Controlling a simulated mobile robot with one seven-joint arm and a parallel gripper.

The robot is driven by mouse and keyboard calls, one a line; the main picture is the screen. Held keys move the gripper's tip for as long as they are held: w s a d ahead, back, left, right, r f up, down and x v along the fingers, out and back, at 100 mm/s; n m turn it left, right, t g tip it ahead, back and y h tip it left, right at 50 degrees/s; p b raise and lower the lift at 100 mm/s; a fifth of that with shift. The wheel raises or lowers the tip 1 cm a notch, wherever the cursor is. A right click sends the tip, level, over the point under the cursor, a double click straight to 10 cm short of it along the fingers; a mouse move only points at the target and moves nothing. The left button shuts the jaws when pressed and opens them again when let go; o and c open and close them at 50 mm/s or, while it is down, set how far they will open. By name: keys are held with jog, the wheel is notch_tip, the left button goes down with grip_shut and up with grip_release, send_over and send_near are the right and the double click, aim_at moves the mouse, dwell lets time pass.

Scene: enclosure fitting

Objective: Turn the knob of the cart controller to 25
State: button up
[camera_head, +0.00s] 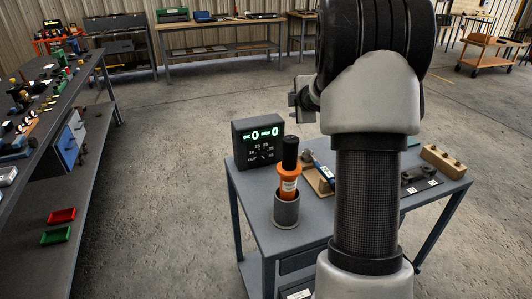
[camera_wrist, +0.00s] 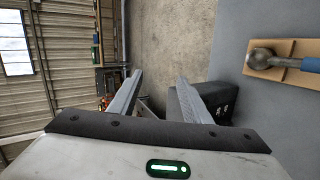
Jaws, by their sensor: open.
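The cart controller (camera_head: 243,149) is a dark box at the back left of the grey cart (camera_head: 314,226). Its green display reads 0 on both sides. Its knob (camera_head: 264,154) sits low on the front among printed numbers; where it points is too small to read. My gripper (camera_wrist: 160,78) is open and empty in the wrist view, fingers apart. The controller also shows there as a dark box (camera_wrist: 217,97), partly behind the right-hand finger; its knob is not visible in that view. In the head view a part of my gripper shows above and right of the controller, mostly hidden by my arm.
An orange tool with a black top (camera_head: 289,170) stands in a grey cup (camera_head: 286,212) just in front of the controller. A wooden tray (camera_head: 318,180) with a blue-handled tool and a wooden block (camera_head: 443,162) lie on the cart. A long workbench (camera_head: 55,105) stands left.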

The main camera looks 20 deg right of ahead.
jog(key=s+a+r+m+g+h, duration=0.1)
jog(key=a+r+m+g+h, duration=0.1)
jog(key=a+m, duration=0.45)
jog(key=m+g, duration=0.5)
jog(key=m, duration=0.4)
send_near(263, 155)
jog(key=shift+n+y, duration=0.25)
jog(key=shift+y, duration=0.05)
jog(key=x, duration=0.9)
jog(key=shift+d+f, duration=0.15)
jog(key=shift+d, duration=0.15)
jog(key=c, duration=1)
